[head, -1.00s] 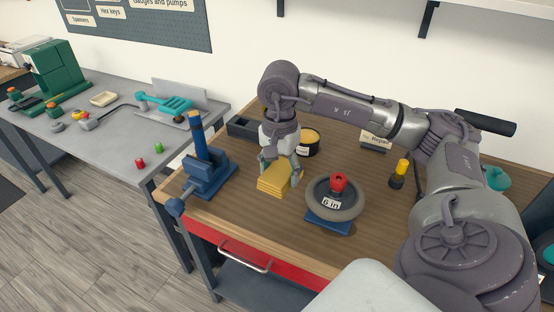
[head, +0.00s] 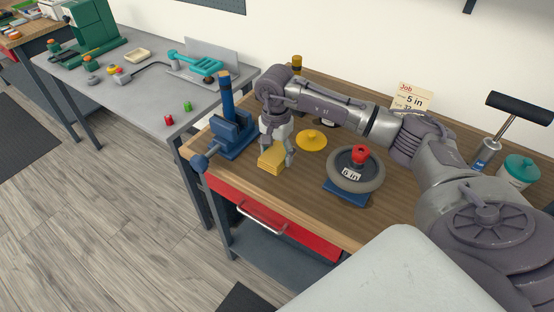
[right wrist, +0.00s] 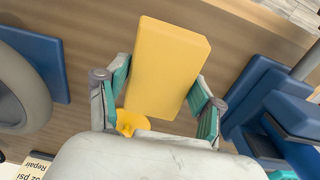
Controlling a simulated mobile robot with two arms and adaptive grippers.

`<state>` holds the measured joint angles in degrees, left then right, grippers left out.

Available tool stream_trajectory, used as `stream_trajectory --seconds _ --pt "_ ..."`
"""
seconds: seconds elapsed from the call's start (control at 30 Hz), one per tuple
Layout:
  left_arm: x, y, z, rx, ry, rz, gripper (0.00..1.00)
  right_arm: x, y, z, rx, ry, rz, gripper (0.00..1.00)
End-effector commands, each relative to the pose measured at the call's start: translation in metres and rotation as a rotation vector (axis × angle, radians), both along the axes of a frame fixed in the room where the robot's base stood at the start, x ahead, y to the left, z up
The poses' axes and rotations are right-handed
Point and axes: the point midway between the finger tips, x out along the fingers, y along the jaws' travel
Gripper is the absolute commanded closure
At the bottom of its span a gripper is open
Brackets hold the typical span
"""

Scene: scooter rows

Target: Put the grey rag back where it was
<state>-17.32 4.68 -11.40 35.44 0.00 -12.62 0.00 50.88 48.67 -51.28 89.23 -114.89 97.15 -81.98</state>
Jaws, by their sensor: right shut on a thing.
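I see no grey rag in these frames. In the right wrist view the yellow stack (right wrist: 167,62) is a thick block between the fingers of the right gripper (right wrist: 160,105). I cannot tell whether it touches the bench. My left gripper is out of view.
A blue vice (head: 232,137) stands left of the gripper. A grey wheel (head: 355,170) on a blue stand is to its right. A yellow knobbed lid (head: 311,140) lies behind. A job card (head: 411,97) and hand pump (head: 487,152) are farther right.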

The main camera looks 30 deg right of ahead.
Motion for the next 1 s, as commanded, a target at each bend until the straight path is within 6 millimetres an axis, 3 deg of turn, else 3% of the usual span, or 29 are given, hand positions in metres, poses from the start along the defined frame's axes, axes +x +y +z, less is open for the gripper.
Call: stream_trajectory --seconds 0.3,0.67,0.7,0.8,1.0 --pt "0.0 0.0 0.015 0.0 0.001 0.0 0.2 -0.001 0.0 -0.037 -0.001 0.004 -0.001 0.61" --pt "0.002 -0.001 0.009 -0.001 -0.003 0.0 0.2 0.0 0.0 -0.044 0.0 0.001 -0.001 0.61" --pt "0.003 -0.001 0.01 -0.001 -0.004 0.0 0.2 0.0 0.0 -0.042 0.0 0.001 -0.001 0.28" --pt "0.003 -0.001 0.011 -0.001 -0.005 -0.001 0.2 -0.001 0.0 -0.042 0.0 0.001 -0.001 0.12" --pt "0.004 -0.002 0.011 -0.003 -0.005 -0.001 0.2 -0.001 0.0 -0.042 0.0 0.001 -0.001 0.08"
